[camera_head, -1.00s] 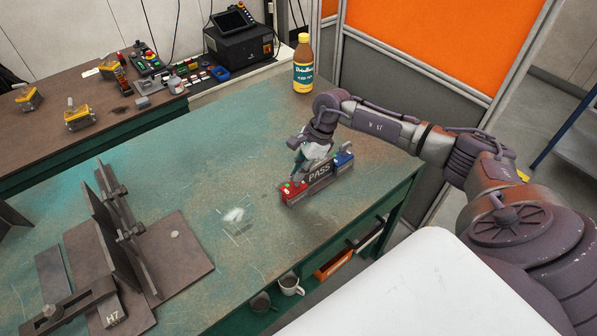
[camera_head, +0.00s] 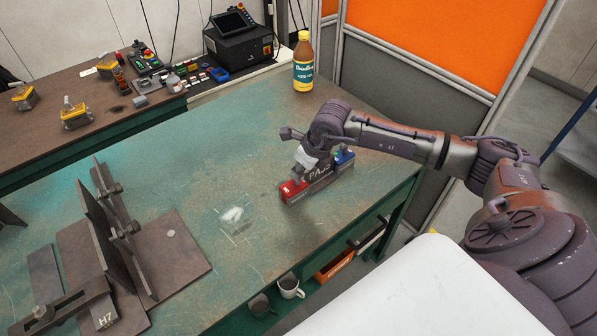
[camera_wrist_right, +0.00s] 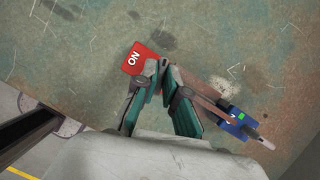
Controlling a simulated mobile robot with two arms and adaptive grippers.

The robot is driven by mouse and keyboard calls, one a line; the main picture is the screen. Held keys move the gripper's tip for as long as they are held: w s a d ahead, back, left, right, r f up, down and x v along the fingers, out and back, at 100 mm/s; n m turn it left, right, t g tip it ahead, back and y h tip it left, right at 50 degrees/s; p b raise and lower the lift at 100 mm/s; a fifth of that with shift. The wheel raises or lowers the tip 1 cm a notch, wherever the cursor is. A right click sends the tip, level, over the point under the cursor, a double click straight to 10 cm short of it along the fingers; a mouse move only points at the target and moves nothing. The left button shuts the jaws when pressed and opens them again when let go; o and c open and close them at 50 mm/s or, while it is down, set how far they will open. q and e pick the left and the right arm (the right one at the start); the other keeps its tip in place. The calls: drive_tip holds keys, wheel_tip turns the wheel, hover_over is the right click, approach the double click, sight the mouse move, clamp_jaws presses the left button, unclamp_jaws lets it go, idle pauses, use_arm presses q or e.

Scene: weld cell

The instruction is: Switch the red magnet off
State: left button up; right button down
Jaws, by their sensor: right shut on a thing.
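The red magnet (camera_head: 293,189) is a red block at the left end of a grey bar marked PASS (camera_head: 319,174) on the green table. In the right wrist view, the red magnet (camera_wrist_right: 140,57) shows white ON lettering. My right gripper (camera_head: 305,168) is over the red magnet's inner end, and its fingertips (camera_wrist_right: 162,66) are close together there. It is shut on a small part of the magnet, which the fingers mostly hide. A blue magnet (camera_head: 344,158) sits at the bar's other end and also shows in the wrist view (camera_wrist_right: 235,122). My left gripper is out of view.
A brown bottle (camera_head: 303,62) stands at the table's back edge. A steel fixture marked H7 (camera_head: 180,258) lies at the left. Mugs (camera_head: 290,287) are below the table's front edge. The table's middle is clear.

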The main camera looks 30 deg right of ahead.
drive_tip(key=shift+w+r+m+t+h+b, duration=0.15)
drive_tip(key=shift+m+h+b, duration=0.25)
drive_tip(key=shift+m, duration=0.4)
drive_tip(key=shift+s+f+m+t+h+b, duration=0.15)
drive_tip(key=shift+m+h+b, duration=0.15)
drive_tip(key=shift+m+b, duration=0.35)
drive_tip(key=shift+w+r+m, duration=0.15)
drive_tip(key=shift+r+m, duration=0.05)
drive_tip(key=shift+m, duration=0.15)
drive_tip(key=c, duration=1.2)
unclamp_jaws()
drive_tip(key=shift+f, duration=0.1)
drive_tip(key=shift+c, duration=0.2)
drive_tip(key=v, duration=1.2)
